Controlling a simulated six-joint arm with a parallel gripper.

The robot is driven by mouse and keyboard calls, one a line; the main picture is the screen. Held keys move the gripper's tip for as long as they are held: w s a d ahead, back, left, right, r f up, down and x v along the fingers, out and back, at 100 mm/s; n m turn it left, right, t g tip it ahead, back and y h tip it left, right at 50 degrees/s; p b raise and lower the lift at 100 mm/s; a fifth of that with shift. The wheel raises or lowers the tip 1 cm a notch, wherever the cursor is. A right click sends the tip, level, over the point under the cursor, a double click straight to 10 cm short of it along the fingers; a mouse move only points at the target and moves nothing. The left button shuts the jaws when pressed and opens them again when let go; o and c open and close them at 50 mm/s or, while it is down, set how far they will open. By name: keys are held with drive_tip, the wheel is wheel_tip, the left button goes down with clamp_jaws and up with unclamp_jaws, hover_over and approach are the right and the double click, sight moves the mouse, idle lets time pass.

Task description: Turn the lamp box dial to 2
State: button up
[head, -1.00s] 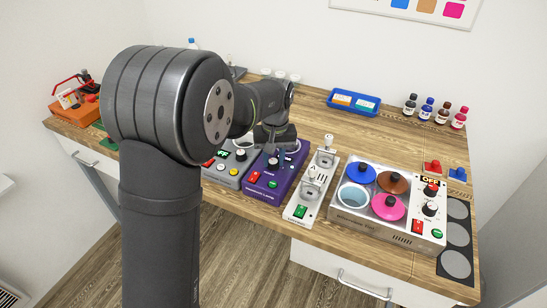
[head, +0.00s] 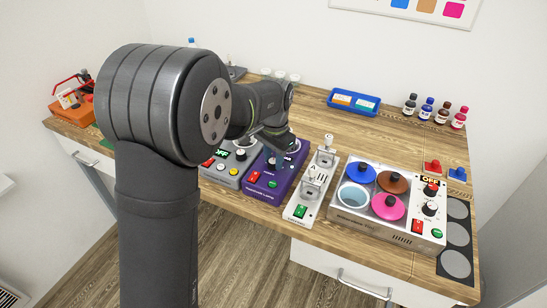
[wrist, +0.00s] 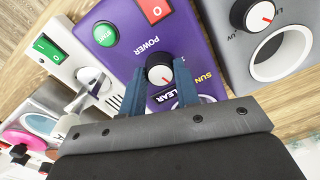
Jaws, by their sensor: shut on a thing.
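The purple lamp box (head: 290,172) stands at the front of the bench. It also fills the middle of the wrist view (wrist: 195,42). Its dial (wrist: 159,71) has a black rim, a white face and a red pointer mark. My gripper (wrist: 160,82) has its two blue-grey fingers on either side of the dial, shut on it. In the head view my gripper (head: 276,158) is small and partly hidden by my wrist. The scale around the dial is mostly covered by the fingers, so I cannot read its setting.
A red POWER switch (wrist: 155,9) and a green START button (wrist: 106,34) sit on the lamp box. A grey box (head: 226,172) with its own dial stands close on the left. A white device (head: 309,185) with levers stands close on the right, before a box with coloured lids (head: 344,222).

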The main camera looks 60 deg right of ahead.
sight(274, 162)
drive_tip(key=shift+m, duration=1.6)
drive_tip(key=o, duration=1)
drive_tip(key=r, duration=1.7)
drive_tip(key=shift+s+a+r, duration=0.2)
drive_tip(key=shift+s+r, duration=0.05)
drive_tip(key=f, duration=1.7)
drive_tip(key=shift+w+d+f, duration=0.2)
drive_tip(key=shift+w+f, duration=0.05)
drive_tip(key=shift+f, duration=0.05)
